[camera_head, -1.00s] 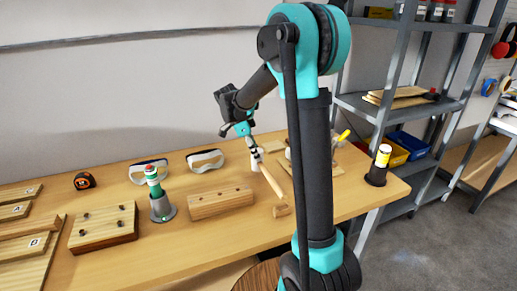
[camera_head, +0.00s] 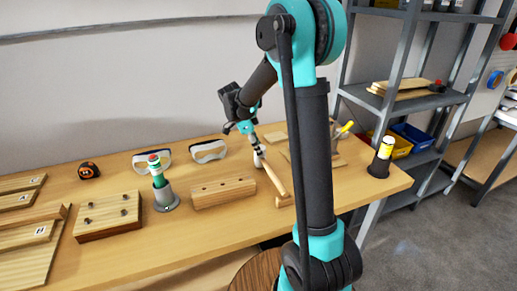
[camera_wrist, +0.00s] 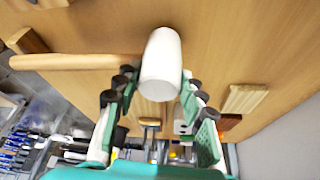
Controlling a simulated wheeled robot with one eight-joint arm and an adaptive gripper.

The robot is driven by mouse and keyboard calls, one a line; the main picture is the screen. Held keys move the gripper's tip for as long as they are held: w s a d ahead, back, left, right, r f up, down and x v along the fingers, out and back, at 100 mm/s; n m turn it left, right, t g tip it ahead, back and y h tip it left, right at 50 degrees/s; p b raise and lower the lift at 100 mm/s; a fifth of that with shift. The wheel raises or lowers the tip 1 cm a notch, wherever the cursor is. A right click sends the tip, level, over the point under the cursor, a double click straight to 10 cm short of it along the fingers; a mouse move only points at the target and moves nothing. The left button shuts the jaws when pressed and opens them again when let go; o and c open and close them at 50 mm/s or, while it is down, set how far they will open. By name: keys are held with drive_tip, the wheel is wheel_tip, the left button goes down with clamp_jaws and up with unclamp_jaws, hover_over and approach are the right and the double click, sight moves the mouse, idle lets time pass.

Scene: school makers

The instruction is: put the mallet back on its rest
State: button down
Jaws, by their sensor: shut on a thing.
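The mallet has a white head, filling the middle of the wrist view (camera_wrist: 160,62), and a pale wooden handle. In the head view its handle (camera_head: 271,175) slants toward the table's front edge, to the lower right. My gripper (camera_head: 256,147) is shut on the white head, with a finger on each side in the wrist view (camera_wrist: 152,92). A small wooden block (camera_head: 285,201) shows at the handle's far end. A wooden block (camera_wrist: 28,40) also lies near the handle's end in the wrist view. I cannot tell for sure which piece is the rest, or whether the mallet touches anything.
A long holed block (camera_head: 223,193), a green bottle in a grey stand (camera_head: 163,190) and safety goggles (camera_head: 208,151) are left of the mallet. Boards with tools lie to its right, partly behind my arm.

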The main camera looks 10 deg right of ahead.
drive_tip(key=shift+f, duration=0.45)
drive_tip(key=c, duration=0.8)
unclamp_jaws()
drive_tip(key=shift+c, duration=0.2)
